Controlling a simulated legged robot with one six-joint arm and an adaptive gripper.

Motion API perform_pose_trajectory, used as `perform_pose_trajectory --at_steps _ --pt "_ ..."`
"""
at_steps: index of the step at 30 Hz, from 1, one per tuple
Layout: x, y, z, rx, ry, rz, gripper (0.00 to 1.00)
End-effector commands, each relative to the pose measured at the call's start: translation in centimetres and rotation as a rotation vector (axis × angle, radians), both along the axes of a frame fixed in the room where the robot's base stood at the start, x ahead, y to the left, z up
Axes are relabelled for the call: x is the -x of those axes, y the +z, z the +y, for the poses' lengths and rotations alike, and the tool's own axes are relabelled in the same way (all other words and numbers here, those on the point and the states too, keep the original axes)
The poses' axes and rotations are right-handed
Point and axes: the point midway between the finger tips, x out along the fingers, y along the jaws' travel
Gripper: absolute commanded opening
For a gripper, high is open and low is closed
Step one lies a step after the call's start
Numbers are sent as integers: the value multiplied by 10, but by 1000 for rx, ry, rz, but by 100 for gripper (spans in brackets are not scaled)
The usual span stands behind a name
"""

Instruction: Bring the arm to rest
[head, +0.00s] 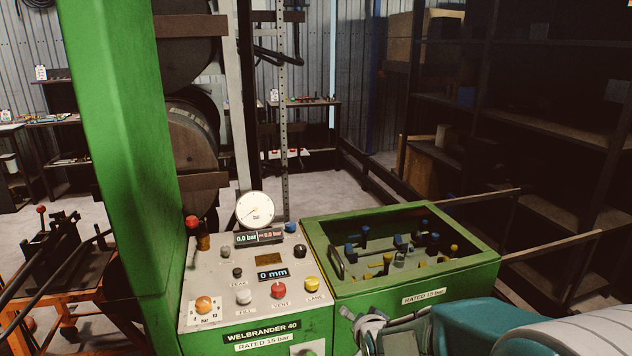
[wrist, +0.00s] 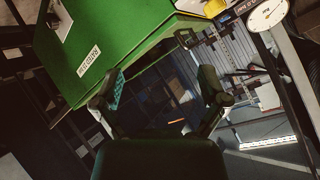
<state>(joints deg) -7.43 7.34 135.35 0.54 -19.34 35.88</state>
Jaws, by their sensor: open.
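My gripper (wrist: 163,84) is open and empty in the wrist view, its two fingers spread apart with dark floor and shelving behind the gap. In the head view my arm comes in at the lower right, teal and white, in front of the green machine (head: 418,298). The gripper end (head: 368,328) sits low, near the machine's front face; its fingers are hard to make out there. In the wrist view the green machine (wrist: 100,45) fills the upper left, tilted, close to the left finger. I cannot tell whether they touch.
The control panel (head: 215,303) has several knobs, a round gauge (head: 255,210) and displays reading 0.0 bar and 0 mm. A green column (head: 115,150) stands left. Dark shelves (head: 545,130) stand right.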

Motion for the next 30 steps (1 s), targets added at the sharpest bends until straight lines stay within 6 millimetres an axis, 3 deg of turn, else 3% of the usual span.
perform_pose_trajectory --at_steps 1,6,15,24,30 --pt "10 15 -6 31 11 15 93" --pt "51 47 -22 142 65 103 93" --pt "142 89 -46 315 185 266 93" --pt "237 108 -61 439 318 413 93" --pt "257 109 -63 459 352 451 93"
